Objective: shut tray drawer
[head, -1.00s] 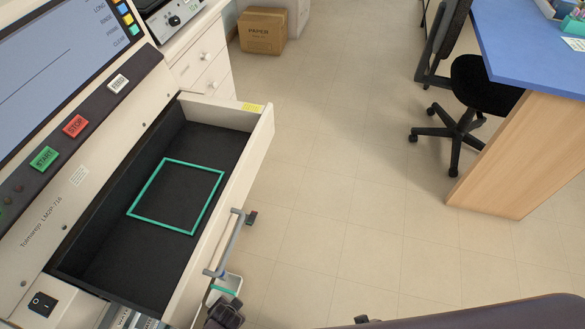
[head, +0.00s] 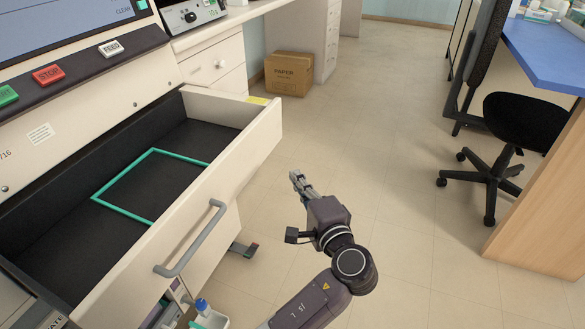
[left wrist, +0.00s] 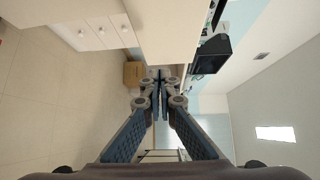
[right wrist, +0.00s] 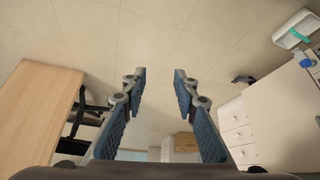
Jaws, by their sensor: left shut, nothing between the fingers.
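The tray drawer (head: 232,158) stands pulled out of the cream staining machine at the left of the head view. Its dark floor bears a green square outline, and nothing else shows inside. A grey bar handle (head: 192,243) is on its front. My left gripper (head: 298,181) is in front of the drawer, to the right of the handle, apart from it. Its fingers are shut and empty, and they also show closed together in the left wrist view (left wrist: 161,75). My right gripper (right wrist: 159,72) shows only in the right wrist view, open, with nothing between its fingers.
A bin with a blue-capped bottle (head: 201,305) is below the drawer. A cardboard box (head: 289,73) stands on the floor by the white drawers (head: 218,67). A black chair (head: 515,130) and a blue-topped desk (head: 550,55) are at the right. The floor between is clear.

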